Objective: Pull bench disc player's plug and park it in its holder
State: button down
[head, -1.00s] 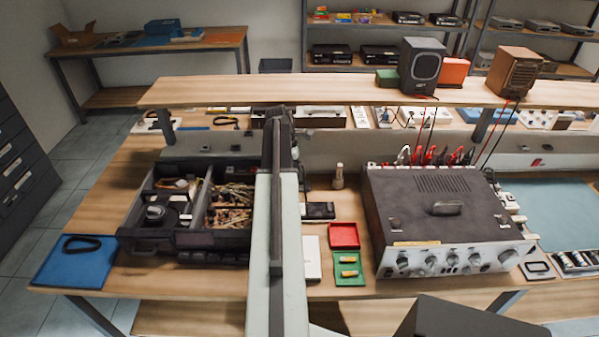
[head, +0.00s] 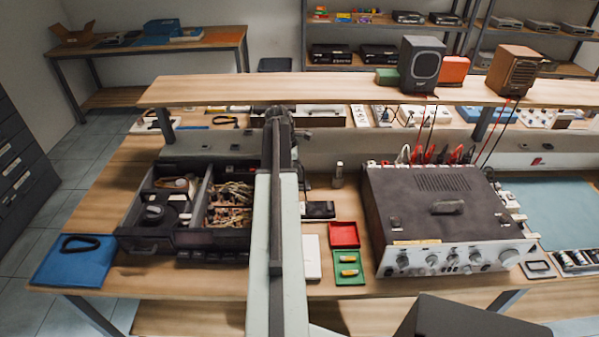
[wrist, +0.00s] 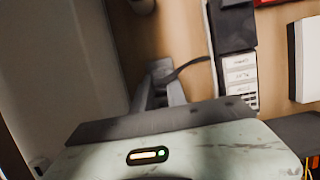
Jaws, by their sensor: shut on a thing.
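My gripper (wrist: 158,88) shows in the wrist view, its two grey fingers close together. A black cable (wrist: 188,67) comes out from between them and curves right. The plug itself is hidden between the fingers, so its shape cannot be seen. The cable runs toward a dark block (wrist: 233,30) with white labelled parts below it. In the head view my arm covers the gripper and the bench around it. A small dark device (head: 319,210) lies just right of the arm; I cannot tell whether it is the disc player. I cannot make out the plug's holder.
A dark drawer tray (head: 212,238) of loose parts stands left of the arm. A large grey instrument (head: 445,205) stands right. Red (head: 344,228) and green (head: 348,280) trays and a white pad (head: 311,258) lie between. A raised shelf (head: 300,91) crosses behind.

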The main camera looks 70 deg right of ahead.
jog(key=shift+f+b, duration=0.65)
jog(key=shift+f, duration=0.05)
dwell(0.5)
jog(key=c, duration=1.3)
grip_release()
jog(key=shift+o, duration=0.2)
jog(key=s+d+p+v, duration=0.1)
jog(key=p+v, duration=1.1)
jog(key=shift+a+r, duration=0.3)
jog(key=shift+r, duration=0.2)
